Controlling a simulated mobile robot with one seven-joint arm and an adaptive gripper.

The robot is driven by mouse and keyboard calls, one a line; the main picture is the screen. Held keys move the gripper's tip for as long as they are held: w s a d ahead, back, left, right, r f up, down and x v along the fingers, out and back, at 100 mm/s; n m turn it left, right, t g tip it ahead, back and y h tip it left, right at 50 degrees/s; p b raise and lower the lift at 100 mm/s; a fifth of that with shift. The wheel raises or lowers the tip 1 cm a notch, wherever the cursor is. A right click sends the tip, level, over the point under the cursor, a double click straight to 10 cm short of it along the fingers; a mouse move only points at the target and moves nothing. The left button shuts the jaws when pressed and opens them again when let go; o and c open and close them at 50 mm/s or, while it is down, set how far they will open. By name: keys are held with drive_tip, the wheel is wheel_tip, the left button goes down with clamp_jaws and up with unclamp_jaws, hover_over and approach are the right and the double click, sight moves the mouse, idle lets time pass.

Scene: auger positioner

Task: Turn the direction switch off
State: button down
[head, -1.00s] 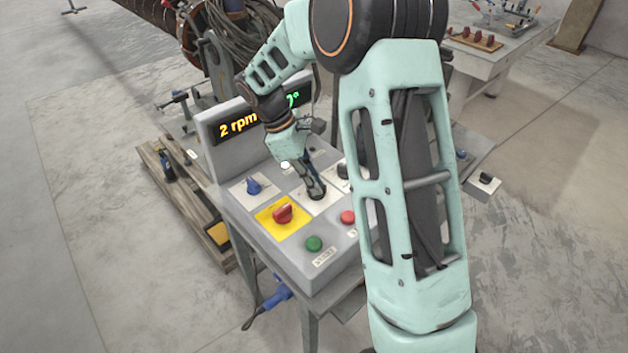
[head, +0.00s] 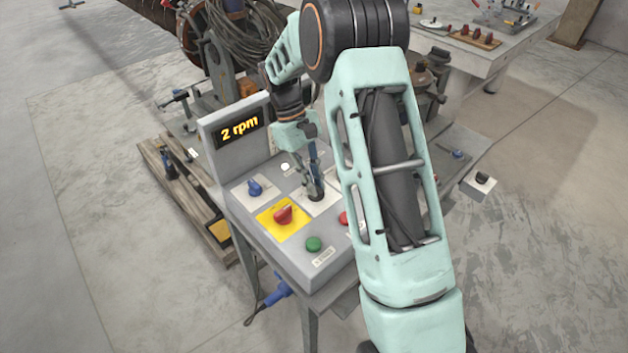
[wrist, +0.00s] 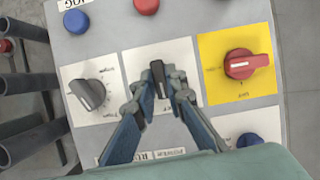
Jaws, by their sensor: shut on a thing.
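A black rotary switch (wrist: 157,72) sits on the white middle plate (wrist: 135,62) of the grey control box; its handle points nearly straight up in the wrist view. I take it for the direction switch, but its label is not readable. My gripper (wrist: 160,90) is shut on this switch, one finger on each side. In the head view my gripper (head: 316,192) comes down from above onto the same plate (head: 325,203), and its fingers hide most of the switch.
A red switch on a yellow plate (head: 283,215), a blue knob (head: 255,188) and a green button (head: 313,244) are close by. A grey knob (wrist: 90,93) is on the opposite side. A display (head: 240,130) reading "2 rpm" stands behind the panel. Cables (head: 250,45) lie farther back.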

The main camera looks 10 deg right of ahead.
drive_tip(key=shift+w+m, duration=0.1)
drive_tip(key=shift+m, duration=0.2)
drive_tip(key=c, duration=2)
unclamp_jaws()
drive_tip(key=shift+o, duration=0.2)
drive_tip(key=v, duration=1.2)
drive_tip(key=shift+d, duration=0.2)
drive_tip(key=shift+r, duration=0.1)
